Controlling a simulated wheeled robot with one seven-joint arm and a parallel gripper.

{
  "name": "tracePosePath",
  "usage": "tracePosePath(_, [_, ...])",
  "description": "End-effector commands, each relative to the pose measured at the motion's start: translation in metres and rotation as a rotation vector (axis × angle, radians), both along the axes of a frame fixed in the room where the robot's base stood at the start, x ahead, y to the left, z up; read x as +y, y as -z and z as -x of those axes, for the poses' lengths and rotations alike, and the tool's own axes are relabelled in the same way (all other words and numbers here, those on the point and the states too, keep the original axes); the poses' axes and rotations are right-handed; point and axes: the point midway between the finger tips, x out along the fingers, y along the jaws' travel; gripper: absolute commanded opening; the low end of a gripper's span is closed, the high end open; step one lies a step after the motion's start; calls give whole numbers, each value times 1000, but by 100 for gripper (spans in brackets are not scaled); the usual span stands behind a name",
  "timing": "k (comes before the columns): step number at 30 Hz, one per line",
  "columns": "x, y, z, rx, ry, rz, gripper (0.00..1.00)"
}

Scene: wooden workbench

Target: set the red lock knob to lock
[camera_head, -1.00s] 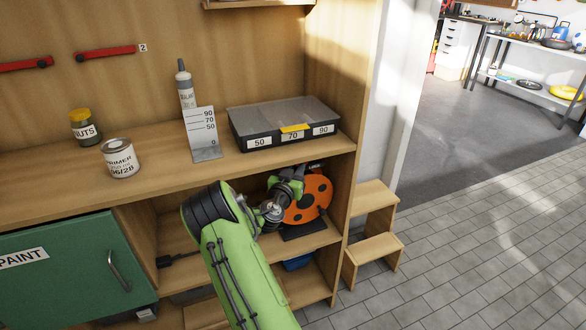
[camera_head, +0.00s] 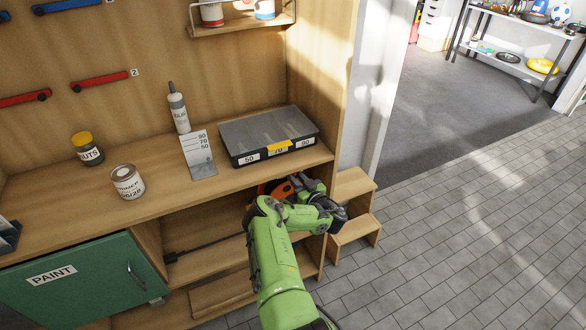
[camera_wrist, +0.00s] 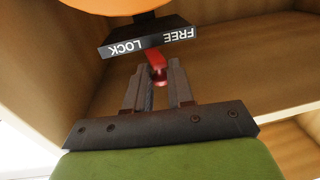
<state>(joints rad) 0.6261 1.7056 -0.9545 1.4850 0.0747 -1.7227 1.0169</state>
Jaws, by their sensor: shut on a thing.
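The red lock knob (camera_wrist: 156,66) shows in the wrist view, below a dark plate (camera_wrist: 150,38) lettered FREE and LOCK. In that picture the plate's lettering is upside down, with LOCK at the left and FREE at the right. My gripper (camera_wrist: 158,78) is shut on the knob, one finger on each side of its end. The knob points down toward the gripper, near the middle of the plate. The orange reel (camera_head: 280,187) is mostly hidden behind my arm in the head view.
The reel stands in a shelf bay under the workbench top (camera_head: 230,180). A divided case (camera_head: 235,137), a primer can (camera_head: 127,182) and a nuts jar (camera_head: 88,148) stand above. A green paint cabinet (camera_head: 75,285) is at left, wooden steps (camera_head: 352,230) at right.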

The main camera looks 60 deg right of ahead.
Motion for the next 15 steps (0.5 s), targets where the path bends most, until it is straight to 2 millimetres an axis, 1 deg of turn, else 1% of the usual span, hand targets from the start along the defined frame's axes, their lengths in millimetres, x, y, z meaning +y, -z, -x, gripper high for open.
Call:
tracePosePath(1, [0,-2,-1,-4,-43,2,0])
tracePosePath(6, [-5,0,2,-6,-136,1,0])
tracePosePath(15, [-9,-1,3,-8,-219,3,0])
